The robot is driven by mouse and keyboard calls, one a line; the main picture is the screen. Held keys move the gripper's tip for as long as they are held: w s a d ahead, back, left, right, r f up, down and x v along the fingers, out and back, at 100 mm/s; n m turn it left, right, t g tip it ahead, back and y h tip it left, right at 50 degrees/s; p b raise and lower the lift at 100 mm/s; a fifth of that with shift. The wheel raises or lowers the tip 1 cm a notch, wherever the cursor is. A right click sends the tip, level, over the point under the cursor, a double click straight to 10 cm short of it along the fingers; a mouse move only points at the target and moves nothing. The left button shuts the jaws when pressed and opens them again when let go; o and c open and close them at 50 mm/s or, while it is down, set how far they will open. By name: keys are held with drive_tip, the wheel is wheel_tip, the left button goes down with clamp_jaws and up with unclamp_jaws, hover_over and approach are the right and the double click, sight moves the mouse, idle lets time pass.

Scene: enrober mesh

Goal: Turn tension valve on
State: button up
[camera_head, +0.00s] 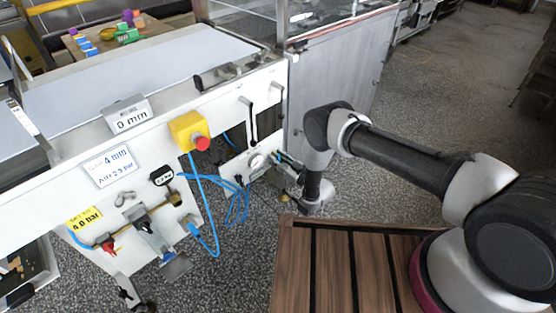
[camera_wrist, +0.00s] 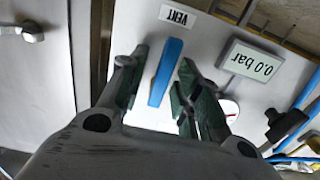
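A blue valve lever (camera_wrist: 165,73) stands nearly upright in the wrist view, slightly tilted, on a pale panel (camera_wrist: 205,45) below a VENT label (camera_wrist: 181,16). My gripper (camera_wrist: 157,68) is open, with one dark green-padded finger on each side of the lever. A gap shows between the lever and each finger. The lever's lower end is close to my gripper's body. A display (camera_wrist: 251,63) to the right reads 0.0 bar, upside down. In the head view my gripper (camera_head: 284,164) is low at the machine's right end, and the lever cannot be made out there.
A yellow box with a red button (camera_head: 200,142) sits on the machine front. Blue hoses (camera_head: 238,207) hang beside it. A display (camera_head: 129,120) reads 0 mm; a sign (camera_head: 112,167) mentions 4 mm. A grey cabinet (camera_head: 335,85) stands behind my arm. In the wrist view, a black fitting (camera_wrist: 284,124) is at right.

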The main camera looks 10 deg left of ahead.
clamp_jaws()
drive_tip(key=n, duration=0.4)
drive_tip(key=shift+w+d, duration=0.2)
drive_tip(key=shift+w, duration=0.05)
drive_tip(key=n, duration=0.6)
drive_tip(key=r+n, duration=0.1)
drive_tip(key=n, duration=0.2)
drive_tip(key=shift+w+d, duration=0.3)
drive_tip(key=shift+w, duration=0.05)
drive_tip(key=n, duration=0.4)
drive_tip(key=shift+r+n, duration=0.3)
drive_tip(key=shift+n, duration=0.1)
